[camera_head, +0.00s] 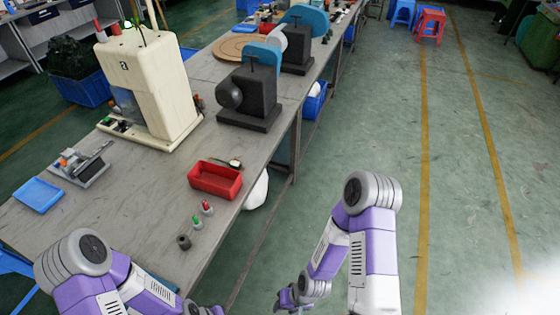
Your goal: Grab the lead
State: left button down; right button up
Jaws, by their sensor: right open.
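No lead shows clearly enough to name with certainty. A dark tangled bundle (72,57), perhaps leads, fills a blue crate (82,92) on the floor at the far left. A small dark item with a pale part (234,163) lies by the far rim of the red tray (215,181). My right gripper (287,298) is low at the bottom edge, beside the bench's right side, open and partly cut off. It is well away from the crate and the tray.
The grey bench (130,215) holds a tall cream machine (155,85), black machines (250,95), a blue tray (38,195), a small metal fixture (80,165) and red and green push-buttons (207,208).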

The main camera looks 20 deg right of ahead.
aim_at(233, 164)
jog(key=z, duration=1.4)
jog(key=i, duration=2.15)
jog(key=u, duration=3.6)
